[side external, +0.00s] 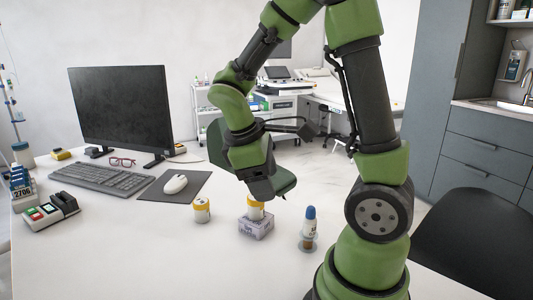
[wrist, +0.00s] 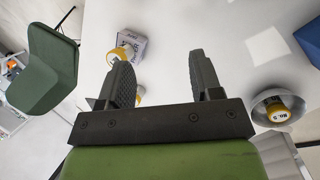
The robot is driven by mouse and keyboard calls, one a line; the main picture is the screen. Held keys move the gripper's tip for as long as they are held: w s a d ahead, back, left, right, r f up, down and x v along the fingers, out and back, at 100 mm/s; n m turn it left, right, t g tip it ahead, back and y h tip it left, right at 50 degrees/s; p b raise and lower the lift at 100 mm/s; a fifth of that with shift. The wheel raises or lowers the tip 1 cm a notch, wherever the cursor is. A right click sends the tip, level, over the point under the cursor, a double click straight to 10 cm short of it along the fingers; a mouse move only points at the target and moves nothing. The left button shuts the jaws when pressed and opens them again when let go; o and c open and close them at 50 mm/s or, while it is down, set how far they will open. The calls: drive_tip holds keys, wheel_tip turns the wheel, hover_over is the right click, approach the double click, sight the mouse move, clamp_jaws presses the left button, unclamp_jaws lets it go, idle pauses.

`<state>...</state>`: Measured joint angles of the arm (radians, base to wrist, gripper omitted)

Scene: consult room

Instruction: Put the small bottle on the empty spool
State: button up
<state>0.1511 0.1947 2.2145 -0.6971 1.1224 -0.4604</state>
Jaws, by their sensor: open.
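A white, yellow-topped jar-like item (side external: 254,210) sits on a purple-and-white box (side external: 257,228); the box (wrist: 133,43) also shows in the wrist view. A similar item (side external: 202,211) stands left of it. My gripper (side external: 262,190) points down just above the box. Its jaws (wrist: 162,70) are open, with bare white surface between them. No clearly empty spool can be identified.
A yellow-and-white labelled item (wrist: 278,112) sits in a grey round holder at the right of the wrist view. A mouse (side external: 176,184), keyboard (side external: 104,178) and monitor (side external: 118,110) are on the left. The front of the desk (side external: 170,260) is clear. A green chair (wrist: 48,65) stands beyond.

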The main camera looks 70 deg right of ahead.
drive_tip(key=s+a+r+m+t+y, duration=0.4)
drive_tip(key=a+r+m+t, duration=0.3)
drive_tip(key=a+r+t, duration=0.2)
drive_tip(key=shift+s+a+r+t+y, duration=0.2)
drive_tip(key=shift+a+r+t+y, duration=0.2)
drive_tip(key=shift+a+r+y, duration=0.4)
drive_tip(key=shift+a+f, duration=0.1)
drive_tip(key=shift+f, duration=0.1)
